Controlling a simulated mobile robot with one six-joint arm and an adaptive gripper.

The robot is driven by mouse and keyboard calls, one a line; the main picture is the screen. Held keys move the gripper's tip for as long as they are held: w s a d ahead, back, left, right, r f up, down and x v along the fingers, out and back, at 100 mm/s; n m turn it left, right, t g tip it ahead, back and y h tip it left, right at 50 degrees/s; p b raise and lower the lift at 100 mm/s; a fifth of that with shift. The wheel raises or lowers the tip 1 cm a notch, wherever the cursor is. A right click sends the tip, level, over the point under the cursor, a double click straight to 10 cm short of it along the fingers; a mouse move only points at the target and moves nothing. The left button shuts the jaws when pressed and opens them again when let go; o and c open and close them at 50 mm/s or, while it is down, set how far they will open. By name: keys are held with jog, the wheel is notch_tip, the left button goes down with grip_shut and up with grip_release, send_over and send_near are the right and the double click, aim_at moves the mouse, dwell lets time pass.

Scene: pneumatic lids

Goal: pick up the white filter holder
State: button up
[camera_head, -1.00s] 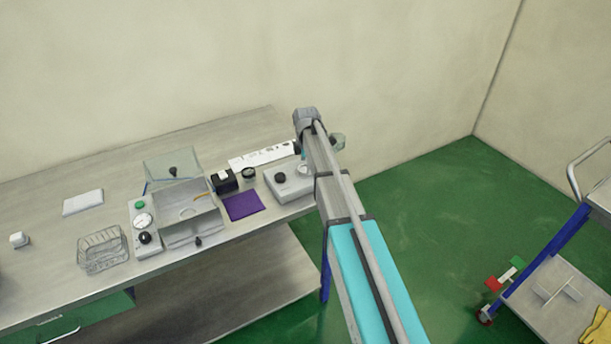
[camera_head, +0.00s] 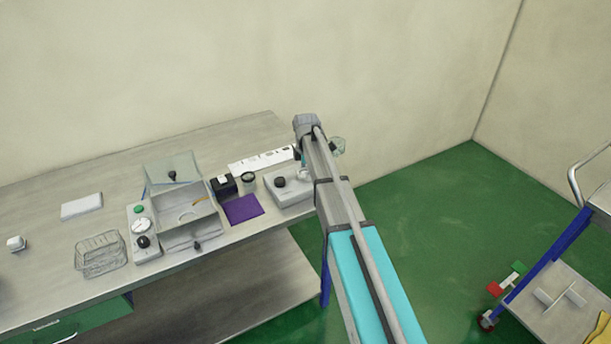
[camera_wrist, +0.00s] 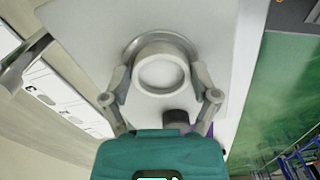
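The white filter holder (camera_wrist: 163,72) is a round, ring-shaped piece with a hollow centre. It sits in a metal-rimmed seat on a pale box-shaped unit (camera_head: 289,192) at the right end of the bench. My gripper (camera_wrist: 162,79) is over it, with one finger on each side of the ring. The fingers are spread, and the tips are very close to the ring's sides; contact is unclear. In the head view my arm hides most of the gripper and part of the holder.
A black knob (camera_wrist: 175,117) stands on the unit near the holder. A purple mat (camera_head: 242,208), a small jar (camera_head: 248,181), a white power strip (camera_head: 262,159) and an open-lidded box (camera_head: 188,212) lie to the left. A wire basket (camera_head: 101,254) is farther left.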

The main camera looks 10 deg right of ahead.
jog(key=c, duration=0.4)
jog(key=shift+r, duration=0.2)
jog(key=shift+r+p, duration=0.75)
jog(key=shift+p, duration=0.25)
jog(key=shift+s+a+r+p, duration=0.45)
jog(key=shift+s+r+p, duration=1.4)
jog(key=shift+s, duration=0.45)
jog(key=shift+s+a+r+p, duration=0.5)
jog(key=shift+s+r+p, duration=1.35)
jog(key=shift+s, duration=0.45)
jog(key=shift+s+a+r+p, duration=0.45)
jog(key=shift+s+r+p, duration=1.4)
jog(key=shift+s, duration=0.45)
